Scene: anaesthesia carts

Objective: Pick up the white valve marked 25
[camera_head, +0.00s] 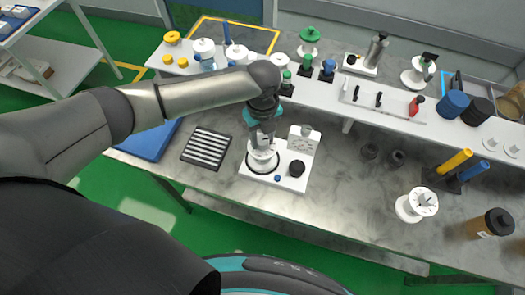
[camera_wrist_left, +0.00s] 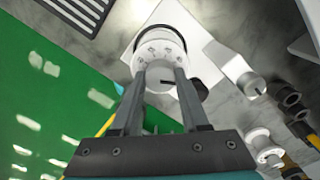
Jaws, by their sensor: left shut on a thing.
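A white round valve (camera_head: 263,162) stands in a black ring on a white base plate (camera_head: 289,183) on the grey bench. In the left wrist view, the valve (camera_wrist_left: 158,44) has small dark marks round its top, too small to read as a number. My left gripper (camera_head: 263,141) comes down on it from above. Its fingertips (camera_wrist_left: 160,72) are shut on the valve's upper part, which the fingers partly hide. The valve appears to be still within the ring. My right gripper is not in view.
A white block and a black knob (camera_head: 296,168) stand on the same base plate, close to the valve. A striped dark tray (camera_head: 206,148) lies to the left. Another white round part (camera_head: 417,205) stands to the right. A raised white shelf (camera_head: 330,98) with several parts runs behind.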

